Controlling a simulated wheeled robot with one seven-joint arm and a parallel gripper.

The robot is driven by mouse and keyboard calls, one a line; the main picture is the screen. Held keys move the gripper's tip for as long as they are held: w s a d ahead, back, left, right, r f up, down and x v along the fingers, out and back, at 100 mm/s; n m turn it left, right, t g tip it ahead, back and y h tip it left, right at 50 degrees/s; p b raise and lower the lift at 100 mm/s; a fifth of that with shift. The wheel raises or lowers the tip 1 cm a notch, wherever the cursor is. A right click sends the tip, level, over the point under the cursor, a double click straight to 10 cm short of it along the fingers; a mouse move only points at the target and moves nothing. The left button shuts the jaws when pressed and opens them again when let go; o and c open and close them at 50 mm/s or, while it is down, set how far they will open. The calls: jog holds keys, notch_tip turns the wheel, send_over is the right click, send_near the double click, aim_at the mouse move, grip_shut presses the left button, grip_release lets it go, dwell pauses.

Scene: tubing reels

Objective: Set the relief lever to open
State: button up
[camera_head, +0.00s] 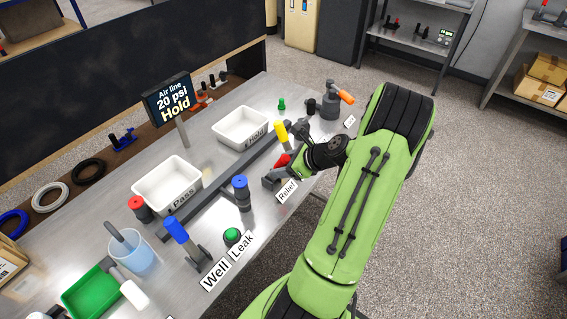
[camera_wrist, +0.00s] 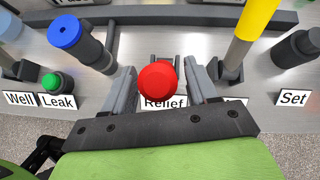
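The relief lever has a red handle (camera_head: 282,160), and its lower end is near the "Relief" label (camera_head: 287,191) at the bench's front edge. In the wrist view the red knob (camera_wrist: 158,82) is seen end-on, just above the "Relief" label (camera_wrist: 164,103), which it partly covers. My gripper (camera_wrist: 163,85) is open, with one finger on each side of the knob. A small gap shows on the right; contact on the left cannot be told. In the head view my gripper (camera_head: 299,164) is at the red handle, and my wrist hides part of it.
A yellow-handled lever (camera_head: 281,131) and a blue-knobbed valve (camera_head: 240,186) stand close on either side. A blue-handled lever (camera_head: 176,230) and green button (camera_head: 232,236) are to the left. A sign (camera_head: 169,98) reads "Air line 20 psi Hold". White trays (camera_head: 167,202) stand behind.

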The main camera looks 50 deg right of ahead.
jog(key=shift+r, duration=0.1)
jog(key=p+v, duration=0.2)
jog(key=v, duration=1.3)
jog(key=shift+s+r+p, duration=0.25)
jog(key=shift+r+p, duration=0.05)
jog(key=shift+p, duration=0.05)
